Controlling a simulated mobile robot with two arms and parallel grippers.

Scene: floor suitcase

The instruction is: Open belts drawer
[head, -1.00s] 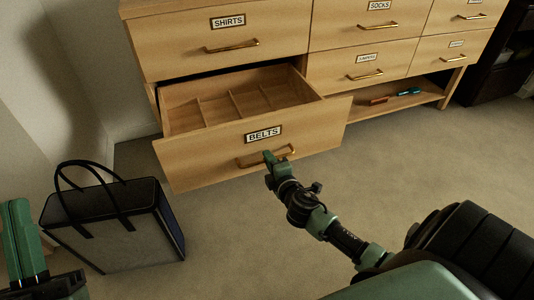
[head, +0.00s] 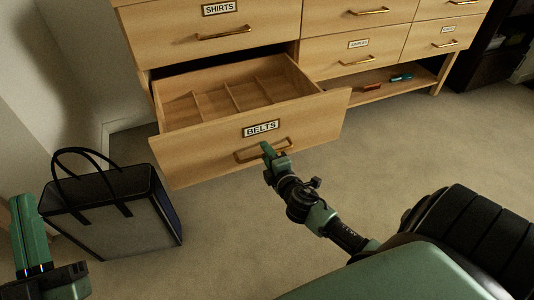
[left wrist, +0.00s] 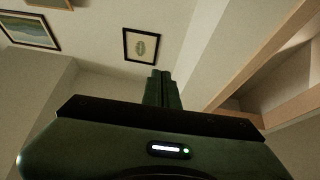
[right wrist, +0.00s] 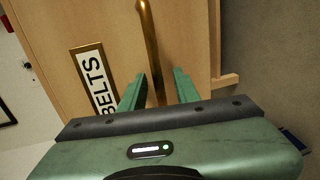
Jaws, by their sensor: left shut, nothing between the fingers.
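The belts drawer (head: 205,155) is pulled well out of the wooden dresser and shows its empty divided inside. Its front bears a BELTS label (head: 261,128) and a brass handle (head: 288,145). My right gripper (head: 266,146) is at this handle. In the right wrist view, the right gripper's fingers (right wrist: 159,82) stand apart, with the handle (right wrist: 150,45) between them and gaps at its sides. The BELTS label (right wrist: 94,80) also shows there. My left gripper (head: 22,200) is shut and empty at the lower left, far from the drawer; its fingers (left wrist: 162,80) are together in the left wrist view.
A grey bag (head: 120,225) with dark handles stands on the floor left of the drawer. The SHIRTS drawer (head: 210,35) above is shut. A low shelf (head: 375,92) holds small items. The carpet (head: 410,145) right of the drawer is clear.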

